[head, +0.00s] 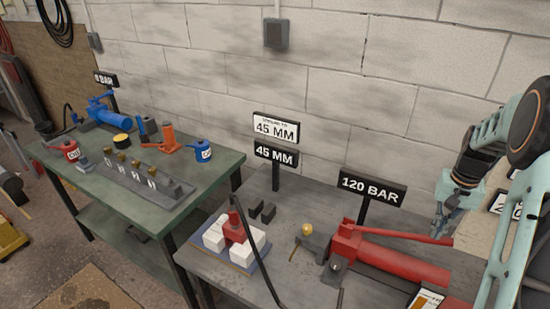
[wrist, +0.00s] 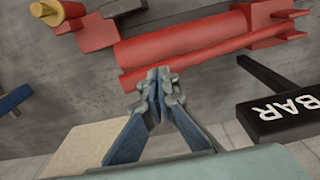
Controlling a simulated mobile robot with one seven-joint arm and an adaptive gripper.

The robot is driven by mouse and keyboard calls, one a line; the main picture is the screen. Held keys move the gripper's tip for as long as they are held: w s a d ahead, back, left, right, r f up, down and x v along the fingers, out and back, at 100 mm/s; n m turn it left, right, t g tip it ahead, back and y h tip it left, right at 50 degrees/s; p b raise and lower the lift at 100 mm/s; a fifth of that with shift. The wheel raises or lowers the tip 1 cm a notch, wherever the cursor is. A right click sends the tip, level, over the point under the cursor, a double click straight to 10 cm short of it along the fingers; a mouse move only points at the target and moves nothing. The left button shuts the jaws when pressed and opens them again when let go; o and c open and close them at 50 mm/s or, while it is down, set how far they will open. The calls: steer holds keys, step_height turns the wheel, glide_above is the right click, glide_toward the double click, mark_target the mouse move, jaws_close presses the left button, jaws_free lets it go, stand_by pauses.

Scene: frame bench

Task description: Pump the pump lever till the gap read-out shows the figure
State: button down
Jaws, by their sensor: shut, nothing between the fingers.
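The red hand pump (head: 405,265) lies on the grey bench at the right. Its pump lever (head: 400,235) is a thin red bar lying low, nearly along the body; the lever (wrist: 225,53) also crosses the wrist view beside the pump body (wrist: 180,45). My gripper (head: 438,236) is shut and empty at the lever's free end; its tips (wrist: 160,72) overlap the lever in the wrist view, and I cannot tell whether they touch. The black gap read-out (head: 276,154) shows 45 MM. The white card (head: 276,127) above it also shows 45 MM. A red spreader (head: 236,228) stands among white blocks.
A black sign (head: 372,188) reading 120 BAR stands behind the pump. A black hose (head: 262,270) runs across the bench front. A brass-topped fitting (head: 307,230) stands left of the pump. A green bench (head: 215,182) with tools is at the left.

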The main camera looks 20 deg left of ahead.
step_height(320, 180, down, 7)
steer(key=b, duration=0.4)
steer(key=shift+f, duration=0.15)
steer(key=shift+r+p, duration=2.8)
steer(key=shift+r, duration=1.5)
steer(key=shift+r+p, duration=1.7)
steer(key=shift+r, duration=0.85)
